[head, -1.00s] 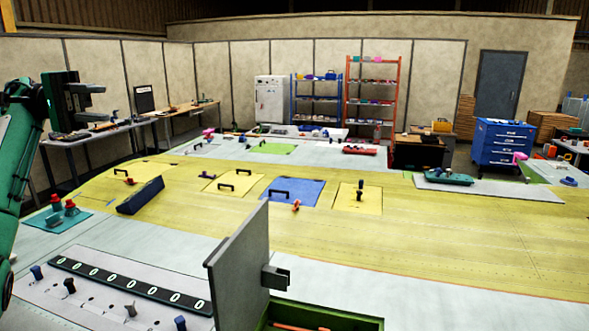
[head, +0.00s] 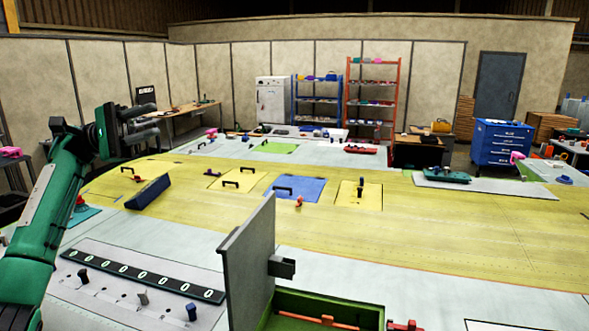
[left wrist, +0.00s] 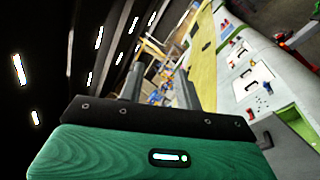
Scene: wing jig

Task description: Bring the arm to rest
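My left arm is raised at the left of the head view. Its dark gripper (head: 140,124) is held in the air at the left, above the level of the yellow wing skin (head: 420,222). The two fingers stand apart with nothing between them. In the left wrist view the fingers of the gripper (left wrist: 158,84) also stand apart, with only background in the gap. My right gripper is in neither view.
An upright grey panel (head: 250,262) stands beside an open green box (head: 325,308) at the front. A blue wedge-shaped block (head: 148,192) lies near the left arm. A strip of dials (head: 143,276) lies at the front left. Shelves and a blue cabinet (head: 503,143) stand far back.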

